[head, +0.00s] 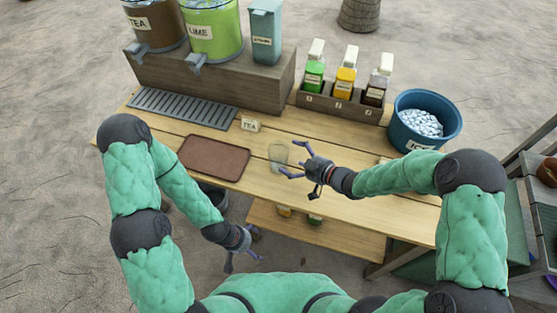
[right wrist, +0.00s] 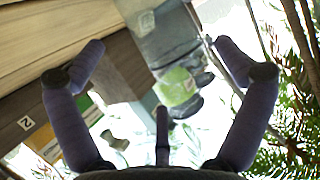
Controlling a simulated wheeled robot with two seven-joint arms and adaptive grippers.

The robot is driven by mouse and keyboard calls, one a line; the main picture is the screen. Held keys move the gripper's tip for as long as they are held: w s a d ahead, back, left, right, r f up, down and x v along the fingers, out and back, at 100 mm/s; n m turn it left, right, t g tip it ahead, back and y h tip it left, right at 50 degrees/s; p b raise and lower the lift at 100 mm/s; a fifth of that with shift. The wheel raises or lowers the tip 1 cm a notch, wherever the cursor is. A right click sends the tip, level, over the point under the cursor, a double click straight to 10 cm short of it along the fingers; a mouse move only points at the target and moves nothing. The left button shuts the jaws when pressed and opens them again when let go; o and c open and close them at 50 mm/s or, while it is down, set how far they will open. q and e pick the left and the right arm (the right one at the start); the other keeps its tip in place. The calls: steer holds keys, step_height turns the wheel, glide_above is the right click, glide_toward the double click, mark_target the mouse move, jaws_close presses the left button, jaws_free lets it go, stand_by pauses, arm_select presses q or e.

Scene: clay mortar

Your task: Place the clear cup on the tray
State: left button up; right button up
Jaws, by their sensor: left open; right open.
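The clear cup (head: 278,154) stands upright on the wooden table, just right of the brown tray (head: 214,157). The tray lies flat and bare. My right gripper (head: 290,160) is open at the cup's right side, its fingers reaching toward it. In the right wrist view, a see-through shape that looks like the cup (right wrist: 165,42) shows between the open fingertips. I cannot tell whether the fingers touch it. My left gripper (head: 243,258) is open and empty, low in front of the table edge.
A small TEA card (head: 250,125) stands behind the tray. A dark drip grate (head: 183,107) lies before the tea and lime dispensers (head: 213,35). A bottle rack (head: 340,108) and a blue ice bucket (head: 398,122) stand at the back right. Table space between cup and tray is clear.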

mark_target(275, 152)
steer(key=shift+w+a+f, duration=0.3)
steer(key=shift+w+a, duration=0.1)
steer(key=shift+a, duration=0.05)
steer(key=b+x, duration=0.1)
steer(key=x, duration=0.1)
steer(key=f+b+x, duration=0.1)
steer(key=x, duration=0.1)
steer(key=shift+s, duration=0.1)
steer(key=shift+w+a+b, duration=0.25)
steer(key=shift+w+b, duration=0.1)
steer(key=c, duration=1)
